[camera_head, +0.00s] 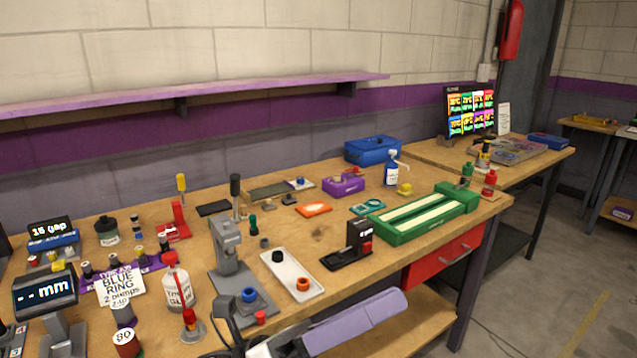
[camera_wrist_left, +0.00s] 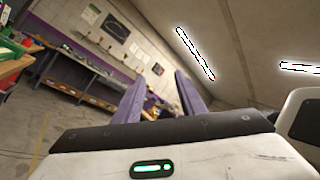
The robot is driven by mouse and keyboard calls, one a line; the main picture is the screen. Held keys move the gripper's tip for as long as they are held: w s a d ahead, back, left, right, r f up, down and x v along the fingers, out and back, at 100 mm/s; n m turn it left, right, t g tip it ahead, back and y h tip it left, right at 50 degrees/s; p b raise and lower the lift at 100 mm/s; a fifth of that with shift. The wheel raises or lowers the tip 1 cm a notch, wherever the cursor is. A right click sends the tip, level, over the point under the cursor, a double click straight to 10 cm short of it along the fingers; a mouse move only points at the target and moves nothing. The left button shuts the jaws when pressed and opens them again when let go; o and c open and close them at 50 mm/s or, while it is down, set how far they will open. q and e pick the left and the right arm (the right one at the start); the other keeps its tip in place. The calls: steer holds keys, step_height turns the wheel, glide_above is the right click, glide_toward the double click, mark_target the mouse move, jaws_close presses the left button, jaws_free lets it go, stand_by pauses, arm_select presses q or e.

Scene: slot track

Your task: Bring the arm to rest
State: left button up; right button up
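My left gripper (camera_head: 382,304) comes in low at the front edge of the workbench (camera_head: 335,265) in the head view, its purple fingers pointing right. The fingers seem to overlap there. In the left wrist view both purple fingers of the left gripper (camera_wrist_left: 158,92) show, standing apart with nothing held between them. The wrist camera looks out into the room, tilted, past the fingers. My right gripper is in neither view.
Near the gripper are a grey press (camera_head: 228,262), a white tray (camera_head: 288,268), a black stand (camera_head: 350,248) and a red-capped bottle (camera_head: 178,285). A green tray (camera_head: 405,224) lies farther right. Floor (camera_head: 560,290) is clear at right.

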arm_select(q)
steer(key=w+a+f+n+t+y, duration=0.3)
steer(key=a+f+n+t+y, duration=0.4)
steer(key=f+n, duration=0.5)
steer(key=w+a+f+n+t+y, duration=0.2)
steer(key=a+f+n+t+y, duration=0.5)
steer(key=n, duration=0.9)
steer(key=s+a+f+n+g+y, duration=0.3)
steer(key=s+f+n, duration=0.3)
steer(key=s+f, duration=0.3)
steer(key=s+a+f+n+g+y, duration=0.3)
steer(key=s+a+f+n+g, duration=0.3)
steer(key=f, duration=0.9)
steer(key=s+n, duration=0.1)
steer(key=s, duration=0.2)
steer(key=shift+s+a+f+y, duration=0.15)
steer(key=shift+s+a+y, duration=0.05)
steer(key=shift+s+y, duration=0.1)
